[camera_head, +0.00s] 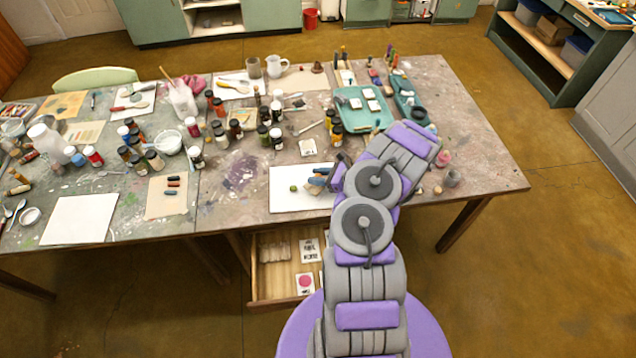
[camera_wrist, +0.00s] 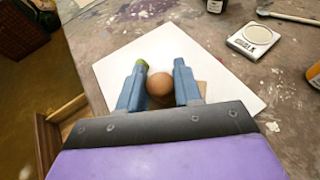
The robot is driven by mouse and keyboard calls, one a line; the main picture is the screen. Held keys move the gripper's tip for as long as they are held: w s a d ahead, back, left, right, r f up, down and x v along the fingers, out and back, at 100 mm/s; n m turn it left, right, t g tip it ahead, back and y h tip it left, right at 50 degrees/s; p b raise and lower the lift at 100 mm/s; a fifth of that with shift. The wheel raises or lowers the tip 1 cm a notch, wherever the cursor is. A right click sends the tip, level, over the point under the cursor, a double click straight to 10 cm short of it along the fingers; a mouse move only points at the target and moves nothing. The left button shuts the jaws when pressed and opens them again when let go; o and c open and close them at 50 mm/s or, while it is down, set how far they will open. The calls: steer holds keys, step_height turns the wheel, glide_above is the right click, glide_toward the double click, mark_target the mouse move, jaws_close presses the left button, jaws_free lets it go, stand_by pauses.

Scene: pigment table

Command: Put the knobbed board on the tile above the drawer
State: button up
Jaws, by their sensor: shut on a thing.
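A white square tile (camera_head: 285,202) lies on the table's front edge, above the open drawer (camera_head: 252,272). My gripper (camera_head: 318,180) is over the tile's right side with its blue fingers pointing left. In the wrist view my gripper (camera_wrist: 160,65) is shut on the round brown knob of the knobbed board (camera_wrist: 159,86). A tan part of the board shows beside the right finger, over the white tile (camera_wrist: 225,80). The rest of the board is hidden by the fingers and palm. I cannot tell whether the board touches the tile. A green spot shows at the left fingertip.
A small pale square with a round disc (camera_wrist: 255,36) lies beyond the tile. Several paint bottles (camera_head: 270,128) stand behind it. A tan sheet with dark sticks (camera_head: 167,197) and another white square (camera_head: 80,220) lie left. The tabletop between is mostly clear.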

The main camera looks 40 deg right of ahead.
steer(key=shift+a+f, duration=0.2)
steer(key=shift+f, duration=1.4)
steer(key=shift+b, duration=0.35)
steer(key=o, duration=1)
steer(key=shift+d, duration=0.1)
steer(key=shift+s, duration=0.1)
